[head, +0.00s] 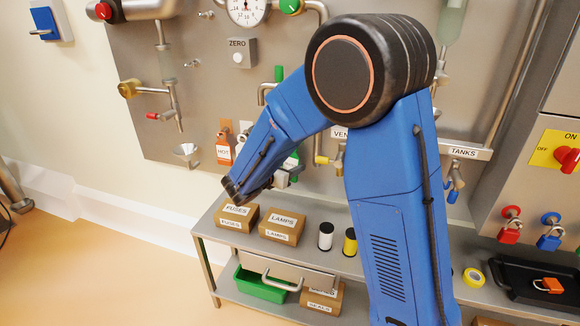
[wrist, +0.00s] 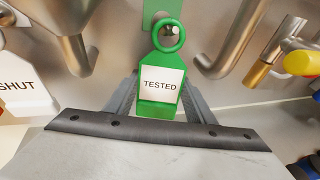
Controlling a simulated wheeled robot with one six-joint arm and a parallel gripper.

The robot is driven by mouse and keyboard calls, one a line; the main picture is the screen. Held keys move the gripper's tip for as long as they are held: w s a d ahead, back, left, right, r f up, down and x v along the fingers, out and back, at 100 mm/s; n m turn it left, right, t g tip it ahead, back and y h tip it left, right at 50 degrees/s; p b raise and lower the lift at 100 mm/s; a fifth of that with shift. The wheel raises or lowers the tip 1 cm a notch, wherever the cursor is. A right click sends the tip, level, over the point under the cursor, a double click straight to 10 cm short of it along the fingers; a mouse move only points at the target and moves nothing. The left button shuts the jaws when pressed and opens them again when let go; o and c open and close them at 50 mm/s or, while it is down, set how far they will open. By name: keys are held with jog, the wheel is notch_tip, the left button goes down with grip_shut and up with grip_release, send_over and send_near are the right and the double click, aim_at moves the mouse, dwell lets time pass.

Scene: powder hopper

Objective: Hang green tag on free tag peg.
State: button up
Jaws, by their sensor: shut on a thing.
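The green tag (wrist: 168,52), with a white label reading TESTED, is upright between the fingers of my gripper (wrist: 160,98) in the wrist view. Its ring is at the top, and a metal peg (wrist: 171,30) shows inside the ring's opening. I cannot tell whether the peg passes through the ring or stays behind it. A green plate is just above the ring. In the head view, a bit of green (head: 292,160) shows by my gripper (head: 286,179), partly hidden by my arm. My gripper is shut on the tag, close to the steel panel.
A white SHUT tag (wrist: 22,85) hangs to the left, and an orange HOT tag (head: 224,146) hangs further left. A steel funnel (wrist: 66,35) and bent pipes with a yellow-handled valve (wrist: 300,62) flank the peg. Below is a shelf (head: 222,247) with boxes (head: 282,227).

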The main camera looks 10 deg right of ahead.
dwell(0.4)
jog(key=o, duration=1.1)
